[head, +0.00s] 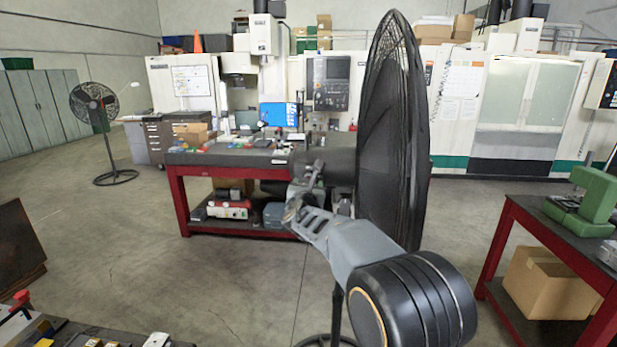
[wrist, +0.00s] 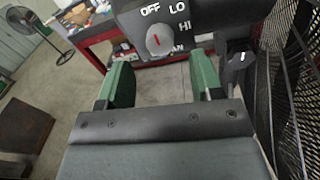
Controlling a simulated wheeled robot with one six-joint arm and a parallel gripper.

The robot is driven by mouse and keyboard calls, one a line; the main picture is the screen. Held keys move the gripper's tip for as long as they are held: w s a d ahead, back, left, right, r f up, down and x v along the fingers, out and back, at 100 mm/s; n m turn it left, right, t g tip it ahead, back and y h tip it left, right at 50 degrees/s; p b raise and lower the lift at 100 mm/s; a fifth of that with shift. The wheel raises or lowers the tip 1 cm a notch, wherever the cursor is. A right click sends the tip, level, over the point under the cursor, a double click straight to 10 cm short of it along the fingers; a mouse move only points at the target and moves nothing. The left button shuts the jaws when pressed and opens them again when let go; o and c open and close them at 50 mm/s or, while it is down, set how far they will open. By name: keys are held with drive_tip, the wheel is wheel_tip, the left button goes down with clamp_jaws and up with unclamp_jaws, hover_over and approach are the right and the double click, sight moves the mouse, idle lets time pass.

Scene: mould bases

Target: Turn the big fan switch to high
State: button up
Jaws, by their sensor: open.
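The big fan (head: 395,140) stands in the middle of the head view, its black cage seen almost edge-on. In the wrist view, its dark switch panel (wrist: 210,14) carries white OFF, LO and HI marks and a partly hidden word at the bottom. The round grey switch knob (wrist: 159,41) has a red pointer line, which looks turned up and slightly left, toward OFF. My gripper (wrist: 162,82) is open, with its two green fingers apart and nothing between them. The fingers lie below the knob in this view, one on each side. Contact with the knob cannot be seen.
The fan cage (wrist: 295,90) stands close on the right of my gripper in the wrist view. A red-legged workbench (head: 235,158) is behind the fan. Another bench with a green machine (head: 585,200) is at right. A smaller fan (head: 95,105) stands far left; the left floor is open.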

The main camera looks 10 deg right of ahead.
sight(309, 180)
drive_tip(key=shift+p+x, duration=0.65)
drive_tip(key=shift+x, duration=1.45)
drive_tip(key=c, duration=0.9)
drive_tip(key=shift+f, duration=0.1)
